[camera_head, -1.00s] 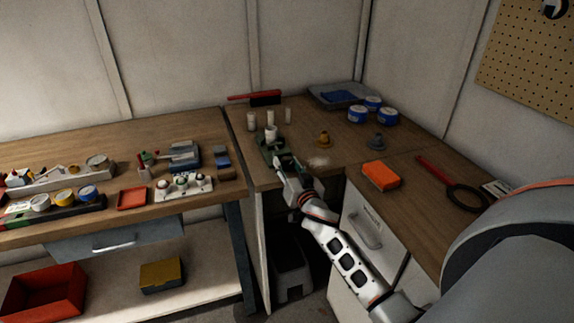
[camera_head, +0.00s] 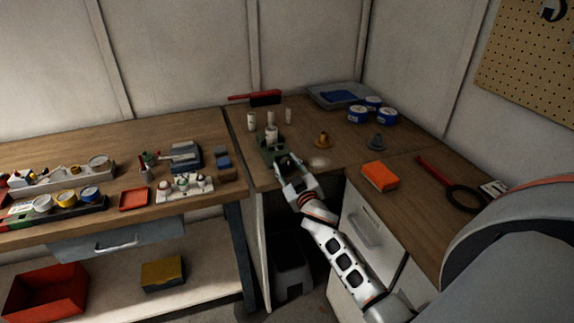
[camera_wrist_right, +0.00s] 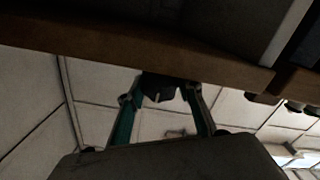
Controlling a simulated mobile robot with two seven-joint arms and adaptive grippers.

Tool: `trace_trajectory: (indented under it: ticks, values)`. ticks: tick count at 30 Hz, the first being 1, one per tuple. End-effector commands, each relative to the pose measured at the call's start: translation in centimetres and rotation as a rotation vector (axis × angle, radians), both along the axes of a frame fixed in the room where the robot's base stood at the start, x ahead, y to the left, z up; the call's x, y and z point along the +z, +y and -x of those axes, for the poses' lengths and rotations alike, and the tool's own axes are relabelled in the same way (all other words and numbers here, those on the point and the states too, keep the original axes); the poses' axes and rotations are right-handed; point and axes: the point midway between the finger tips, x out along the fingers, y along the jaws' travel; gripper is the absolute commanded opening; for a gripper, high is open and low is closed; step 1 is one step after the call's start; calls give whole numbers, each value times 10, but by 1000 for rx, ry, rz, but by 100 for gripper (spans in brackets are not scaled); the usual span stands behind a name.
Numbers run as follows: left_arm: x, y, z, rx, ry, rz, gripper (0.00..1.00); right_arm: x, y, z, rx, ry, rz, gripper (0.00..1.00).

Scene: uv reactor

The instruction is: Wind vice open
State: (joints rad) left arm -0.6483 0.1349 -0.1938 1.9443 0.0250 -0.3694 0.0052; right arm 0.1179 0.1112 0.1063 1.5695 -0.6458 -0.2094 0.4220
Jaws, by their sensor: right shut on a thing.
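The small green vice (camera_head: 268,150) sits at the front edge of the wooden corner bench, with a white cylinder (camera_head: 271,133) standing upright at its top. My right gripper (camera_head: 286,164) is at the near side of the vice, at the bench edge. In the right wrist view its two teal fingers (camera_wrist_right: 163,98) are closed in on a dark part (camera_wrist_right: 163,86) below the bench edge, probably the vice's handle end. The head view hides this grip behind the gripper. My left gripper is not in view.
An orange block (camera_head: 379,176) lies to the right. A drawer cabinet (camera_head: 367,230) is below the bench, close to my right arm.

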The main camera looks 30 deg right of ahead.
Motion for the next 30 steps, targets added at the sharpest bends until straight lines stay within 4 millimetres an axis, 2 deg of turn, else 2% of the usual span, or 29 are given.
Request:
trace_trajectory:
  ticks: [7, 20, 21, 22, 30]
  values:
    - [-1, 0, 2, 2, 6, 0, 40, 0, 0, 0, 0, 14, 59, 13]
    - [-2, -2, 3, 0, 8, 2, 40, 0, 0, 0, 0, 17, 69, 13]
    - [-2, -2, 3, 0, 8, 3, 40, 0, 0, 0, 0, 17, 69, 43]
    - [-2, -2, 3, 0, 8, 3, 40, 0, 0, 0, 0, 17, 69, 50]
    - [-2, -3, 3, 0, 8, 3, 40, -2, 0, 0, 0, 19, 68, 52]
